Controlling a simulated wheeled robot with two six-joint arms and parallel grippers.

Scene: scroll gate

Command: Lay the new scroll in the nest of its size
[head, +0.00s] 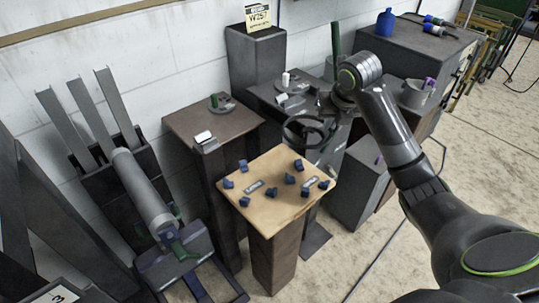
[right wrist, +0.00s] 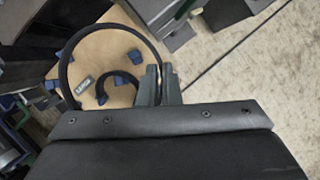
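A black curled scroll (head: 287,134) hangs at the far edge of the wooden board in the head view. In the right wrist view the scroll (right wrist: 65,72) is a large open curve with a smaller curl inside it. My right gripper (head: 329,106) is at its right side; in the wrist view the fingers (right wrist: 159,84) are close together on its rim. The board (head: 272,219) carries several blue blocks (head: 290,179) around two labels, one on the left (head: 254,187) and one on the right (head: 309,184). The label words are too small to read surely. My left gripper is not in view.
A brown pedestal (head: 196,118) with small items stands behind the board to the left. A grey roller on a frame (head: 143,190) stands at the left. Dark cabinets (head: 412,50) fill the back right. Pale floor is open at the right.

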